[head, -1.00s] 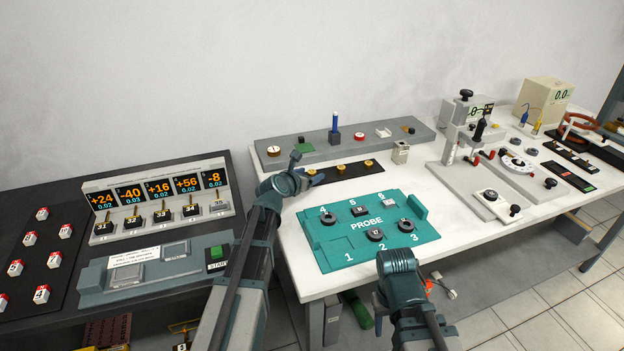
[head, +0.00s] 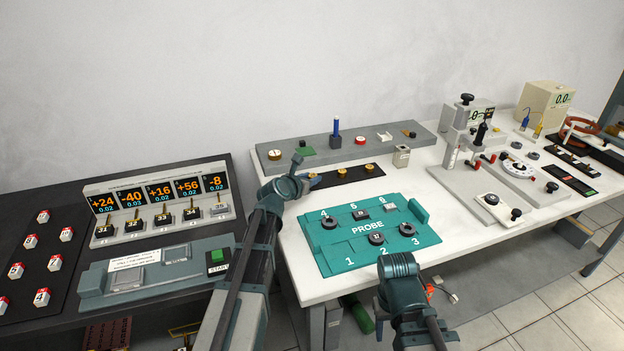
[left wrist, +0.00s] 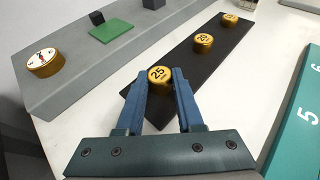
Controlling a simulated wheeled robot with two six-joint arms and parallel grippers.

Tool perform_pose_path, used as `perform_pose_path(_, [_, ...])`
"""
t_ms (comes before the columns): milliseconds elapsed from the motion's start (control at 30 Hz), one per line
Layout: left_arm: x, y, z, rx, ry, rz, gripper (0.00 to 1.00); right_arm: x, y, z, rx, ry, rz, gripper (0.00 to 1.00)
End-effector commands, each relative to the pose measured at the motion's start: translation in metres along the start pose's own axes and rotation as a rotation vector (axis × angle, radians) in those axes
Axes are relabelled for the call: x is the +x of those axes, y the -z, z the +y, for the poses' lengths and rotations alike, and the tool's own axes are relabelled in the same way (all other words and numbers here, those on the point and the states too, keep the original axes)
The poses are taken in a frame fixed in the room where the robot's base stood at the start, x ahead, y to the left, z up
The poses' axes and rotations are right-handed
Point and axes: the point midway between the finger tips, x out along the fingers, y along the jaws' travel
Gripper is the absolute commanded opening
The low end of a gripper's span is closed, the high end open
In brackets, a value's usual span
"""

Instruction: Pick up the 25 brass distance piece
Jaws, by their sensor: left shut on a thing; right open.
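The brass distance piece marked 25 (left wrist: 159,76) stands at the near end of a black strip (left wrist: 200,62) in the left wrist view. My left gripper (left wrist: 160,82) is shut on it, one blue finger on each side. In the head view my left gripper (head: 298,184) is at the left end of the black strip, and the 25 piece is hidden behind it. Brass pieces marked 20 (left wrist: 203,41) and a further one (left wrist: 229,19) stand further along the strip. My right gripper (head: 392,262) is by the front edge of the teal PROBE board; its fingers are hidden.
The teal board (head: 340,262) with dark rings lies just in front of the strip. A grey shelf (head: 290,149) behind carries a gold-sided round piece (left wrist: 45,62), a green pad (left wrist: 111,31) and a blue-handled tool (head: 336,125). A small grey block (head: 401,155) stands right of the strip.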

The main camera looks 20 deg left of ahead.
Motion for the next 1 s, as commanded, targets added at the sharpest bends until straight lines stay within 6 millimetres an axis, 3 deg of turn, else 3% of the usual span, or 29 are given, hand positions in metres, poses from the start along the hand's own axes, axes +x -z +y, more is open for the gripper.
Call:
perform_pose_path(267, [-0.005,-0.013,0.000,0.000,0.000,0.000,0.00,-0.014,-0.001,0.001,0.000,0.000,0.000,0.50])
perform_pose_path(500, [-0.016,-0.039,0.000,0.000,0.000,0.000,0.00,-0.041,-0.002,0.004,0.000,0.000,0.000,0.50])
perform_pose_path(1000, [-0.037,-0.037,-0.118,0.004,0.004,-0.001,0.00,-0.047,-0.003,0.004,0.000,0.000,0.000,0.50])
